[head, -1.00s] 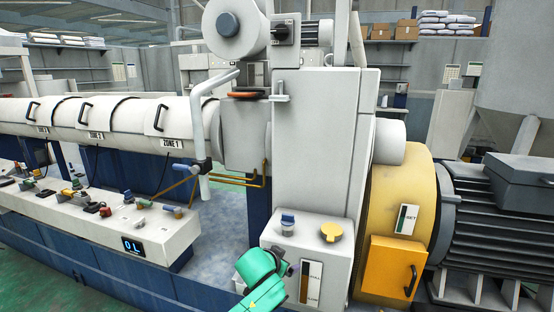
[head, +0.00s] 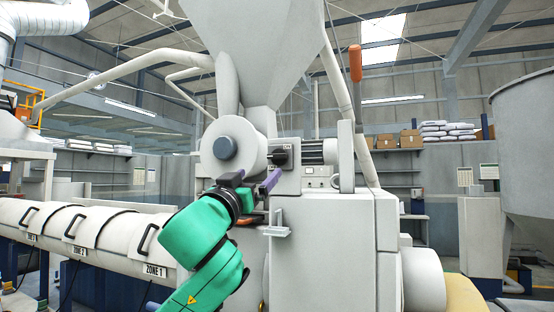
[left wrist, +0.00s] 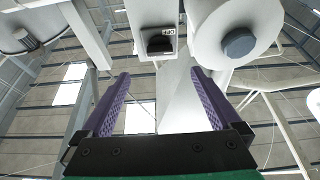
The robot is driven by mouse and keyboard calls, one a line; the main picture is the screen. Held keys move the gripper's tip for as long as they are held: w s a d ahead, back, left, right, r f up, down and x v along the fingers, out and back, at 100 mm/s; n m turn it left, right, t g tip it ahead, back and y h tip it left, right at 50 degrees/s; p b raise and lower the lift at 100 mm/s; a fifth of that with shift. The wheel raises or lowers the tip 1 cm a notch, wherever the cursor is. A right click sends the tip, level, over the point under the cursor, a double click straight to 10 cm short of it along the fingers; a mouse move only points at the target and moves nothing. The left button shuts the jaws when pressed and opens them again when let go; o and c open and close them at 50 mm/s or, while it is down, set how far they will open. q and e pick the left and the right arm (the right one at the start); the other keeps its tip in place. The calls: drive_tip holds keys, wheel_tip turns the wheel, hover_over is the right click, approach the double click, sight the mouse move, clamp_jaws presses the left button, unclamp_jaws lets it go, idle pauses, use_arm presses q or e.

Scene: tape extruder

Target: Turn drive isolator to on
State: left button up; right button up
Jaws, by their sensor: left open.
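The drive isolator looks to be the black rotary knob (head: 279,157) on a pale grey box beside the big round drum end. In the left wrist view the knob (left wrist: 160,45) is ahead of the fingers, roughly centred between them, with a small OFF label near it. In the head view a small label above the knob is hard to read. My left gripper (head: 258,175), with purple fingers, is open and empty just below the knob, apart from it. The open fingers (left wrist: 160,74) also show in the left wrist view. My right gripper is not in view.
The drum end with its blue-grey cap (head: 225,148) is just left of the knob. A grey hopper (head: 262,45) rises above it. An orange-handled lever (head: 355,65) stands to the right. A small bracket (head: 277,224) sticks out below the gripper.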

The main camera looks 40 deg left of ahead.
sight(275, 157)
use_arm(q)
drive_tip(key=p+x, duration=0.7)
drive_tip(key=x, duration=0.5)
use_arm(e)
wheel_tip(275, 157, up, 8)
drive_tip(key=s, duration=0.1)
use_arm(q)
drive_tip(key=shift+s+d, duration=0.1)
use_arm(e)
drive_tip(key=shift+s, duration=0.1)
use_arm(q)
drive_tip(key=c, duration=1.4)
drive_tip(key=shift+o, duration=0.2)
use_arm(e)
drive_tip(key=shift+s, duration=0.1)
